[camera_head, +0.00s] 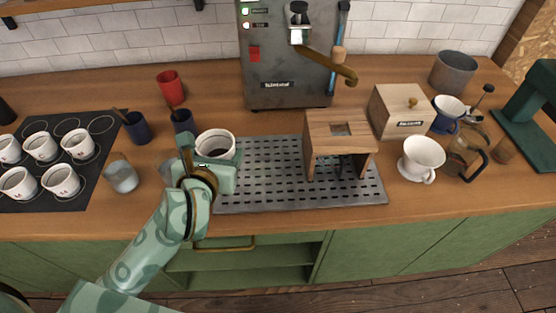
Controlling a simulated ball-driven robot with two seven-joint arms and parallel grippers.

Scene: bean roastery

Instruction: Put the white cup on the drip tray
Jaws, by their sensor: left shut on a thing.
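The white cup (228,151), with a dark inside, is upright at the left back corner of the drip tray. My left gripper (212,168) is shut on it from the front and hides its lower part. The drip tray (270,188) is a grey perforated plate lying on the counter. I cannot tell whether the cup is clear of the counter or overlaps the tray's edge. My right gripper is not in view.
A wooden stand (326,127) occupies the tray's right half; its left half is bare. The espresso machine (280,75) stands behind. A glass (122,177) and dark blue cups (137,129) are at left. A white dripper (422,156) is at right. Several cups stand on a black mat (101,150).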

